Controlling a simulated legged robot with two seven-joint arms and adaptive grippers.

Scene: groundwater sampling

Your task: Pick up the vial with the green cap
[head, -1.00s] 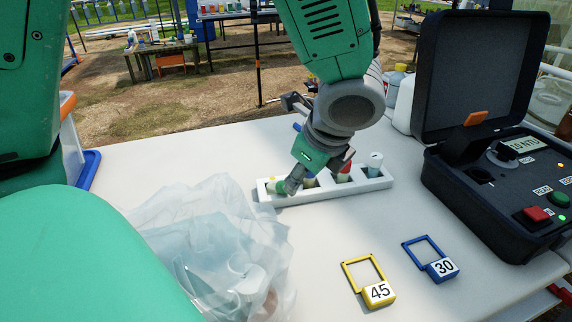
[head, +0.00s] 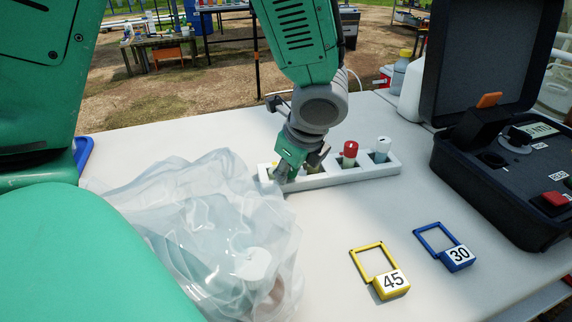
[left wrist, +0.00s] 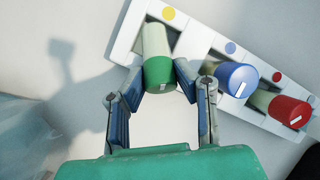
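The vial with the green cap (left wrist: 158,74) stands in the first slot of the white rack (left wrist: 268,122), next to the yellow dot, in the left wrist view. My left gripper (left wrist: 159,72) is open, with one finger on each side of the green cap; narrow gaps seem to show, and contact is hard to judge. In the head view my left gripper (head: 298,168) is low over the left end of the rack (head: 345,178) and hides the green cap. My right gripper is not in view.
A blue-capped vial (left wrist: 236,78) stands close beside my right-hand finger, then a red-capped one (left wrist: 288,110). A clear plastic bag (head: 215,235) lies left. A black meter case (head: 500,170) stands right.

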